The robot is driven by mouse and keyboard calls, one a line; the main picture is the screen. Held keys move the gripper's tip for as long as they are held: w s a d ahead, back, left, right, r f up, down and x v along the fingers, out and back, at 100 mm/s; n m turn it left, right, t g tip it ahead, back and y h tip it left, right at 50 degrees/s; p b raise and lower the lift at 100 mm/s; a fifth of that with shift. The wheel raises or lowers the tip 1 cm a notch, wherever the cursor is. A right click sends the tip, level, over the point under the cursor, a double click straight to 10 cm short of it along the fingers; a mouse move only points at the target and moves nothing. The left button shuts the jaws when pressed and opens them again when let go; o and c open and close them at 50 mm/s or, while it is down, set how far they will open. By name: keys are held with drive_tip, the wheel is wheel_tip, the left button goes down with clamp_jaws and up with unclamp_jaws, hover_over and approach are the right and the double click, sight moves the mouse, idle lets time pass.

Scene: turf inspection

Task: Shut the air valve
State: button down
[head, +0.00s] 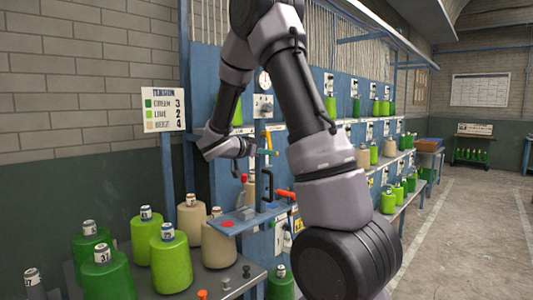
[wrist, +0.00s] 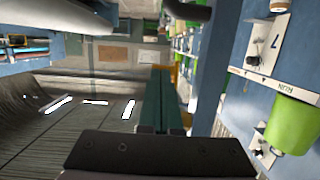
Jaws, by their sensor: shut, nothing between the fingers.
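A yellow lever-like part (head: 275,127), which may be the air valve's handle, shows on the blue machine frame in the head view. It is small, and I cannot tell its exact position. My gripper (head: 268,152) is just below it in the picture, pointing right, with its teal fingers together and empty. In the wrist view the shut fingers (wrist: 165,105) point along the machine, with blue panels on the right.
A blue shelf (head: 255,214) below my gripper carries a red-knobbed lever (head: 243,178), a black upright handle (head: 267,186) and an orange handle (head: 285,194). Green bobbins (head: 170,262) stand at the lower left. A tension sign (head: 163,109) stands left. The aisle (head: 460,235) is clear.

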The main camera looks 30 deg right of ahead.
drive_tip(key=shift+x, duration=1.05)
drive_tip(key=shift+d+f+t+h, duration=0.1)
drive_tip(key=shift+d+t+h, duration=0.2)
drive_tip(key=shift+h, duration=0.4)
drive_tip(key=shift+w+d+h, duration=0.2)
drive_tip(key=shift+w+h, duration=0.05)
drive_tip(key=shift+h, duration=0.05)
drive_tip(key=shift+d+r, duration=0.25)
drive_tip(key=shift+d, duration=0.25)
drive_tip(key=shift+w+d+r, duration=0.35)
drive_tip(key=shift+d+r, duration=0.2)
drive_tip(key=shift+d, duration=0.2)
drive_tip(key=shift+w+d+r, duration=0.3)
drive_tip(key=shift+d+r, duration=0.25)
drive_tip(key=shift+d, duration=0.2)
drive_tip(key=shift+a, duration=0.1)
